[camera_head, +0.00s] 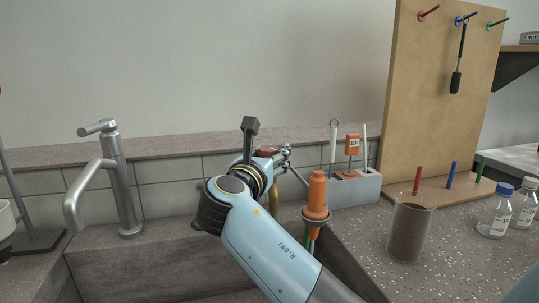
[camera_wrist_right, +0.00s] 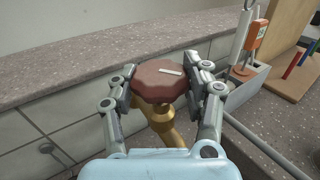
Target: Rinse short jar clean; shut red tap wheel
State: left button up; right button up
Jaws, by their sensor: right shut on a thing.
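The red tap wheel (camera_wrist_right: 160,82) is a dark red, lobed disc with a pale mark, on a brass stem. My right gripper (camera_wrist_right: 162,88) has a finger on each side of the wheel and is shut on it. In the head view the right gripper (camera_head: 281,155) is partly hidden by its own wrist, and only a bit of the red wheel (camera_head: 266,152) shows. A clear glass jar (camera_head: 409,228), brown inside, stands upright on the speckled counter at the right, apart from the gripper. My left gripper is not in view.
A silver tap (camera_head: 119,185) stands at the left behind the sink. An orange-handled tool (camera_head: 317,195) stands right of my arm. A grey holder (camera_head: 357,190) with upright tools, a wooden peg board (camera_head: 440,90) and two capped bottles (camera_head: 495,214) are at the right.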

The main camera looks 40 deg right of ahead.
jog(key=m+g+h, duration=0.1)
jog(key=g, duration=0.1)
jog(key=m+g+p, duration=0.1)
jog(key=m+g, duration=0.1)
jog(key=shift+g+h, duration=0.3)
jog(key=shift+h, duration=0.1)
jog(key=shift+m+g, duration=1.9)
jog(key=shift+g, duration=0.9)
jog(key=shift+f, duration=0.1)
jog(key=o, duration=1.1)
jog(key=shift+a, duration=0.1)
jog(key=shift+o, duration=0.2)
jog(key=a, duration=0.7)
jog(key=shift+w+a, duration=0.2)
jog(key=shift+w, duration=0.25)
